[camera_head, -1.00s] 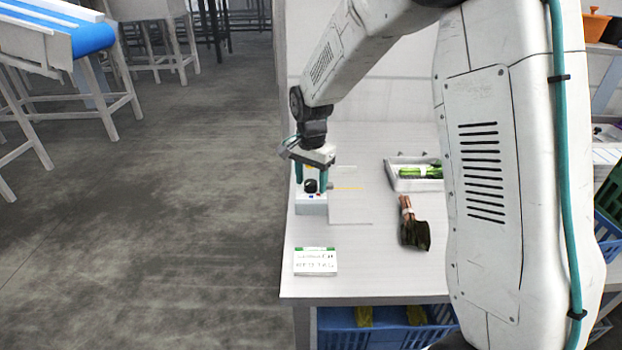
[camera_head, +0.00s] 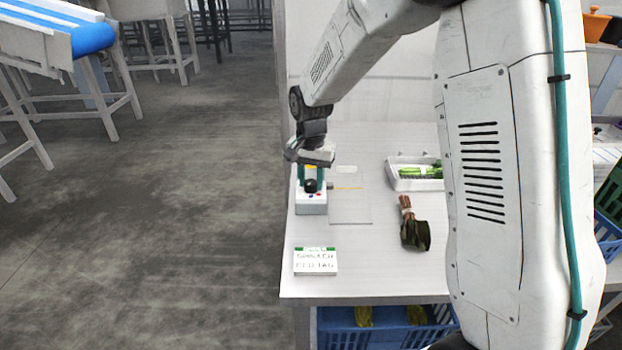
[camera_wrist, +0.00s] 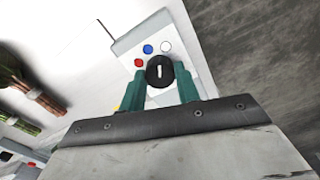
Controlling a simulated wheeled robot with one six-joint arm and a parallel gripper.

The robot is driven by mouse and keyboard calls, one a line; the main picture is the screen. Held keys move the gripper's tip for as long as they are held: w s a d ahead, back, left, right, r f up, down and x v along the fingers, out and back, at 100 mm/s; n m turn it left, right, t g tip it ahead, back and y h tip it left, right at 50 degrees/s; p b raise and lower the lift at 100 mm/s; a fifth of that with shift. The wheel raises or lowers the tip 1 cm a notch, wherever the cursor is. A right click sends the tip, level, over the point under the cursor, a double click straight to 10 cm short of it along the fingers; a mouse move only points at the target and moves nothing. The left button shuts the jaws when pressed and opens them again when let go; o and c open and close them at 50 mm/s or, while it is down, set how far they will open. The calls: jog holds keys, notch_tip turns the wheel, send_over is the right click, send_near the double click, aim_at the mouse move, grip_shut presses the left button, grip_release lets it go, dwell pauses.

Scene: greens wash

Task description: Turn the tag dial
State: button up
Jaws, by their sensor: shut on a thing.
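The tag dial (camera_head: 311,186) is a black round knob on a small white box (camera_head: 311,208) at the table's left edge. In the wrist view the dial (camera_wrist: 159,71) shows a white pointer mark, with blue, white and red dots on the box face (camera_wrist: 150,30) around it. My gripper (camera_head: 311,178) reaches down over the box; in the wrist view its two teal fingers (camera_wrist: 160,80) stand on either side of the dial, closed on it. A white card with a green top edge (camera_head: 315,262) lies nearer on the table, with handwriting that I cannot read surely.
A bunch of dark leaves with reddish stems (camera_head: 414,224) lies right of the box. A white tray with green stalks (camera_head: 408,183) is behind it. A thin flat panel (camera_head: 350,208) is beside the box. A blue crate (camera_head: 345,337) sits below the table.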

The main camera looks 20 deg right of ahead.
aim_at(311, 182)
jog(key=n, duration=1.1)
jog(key=shift+n, duration=1.8)
jog(key=o, duration=1)
notch_tip(311, 182, up, 8)
jog(key=shift+f, duration=0.1)
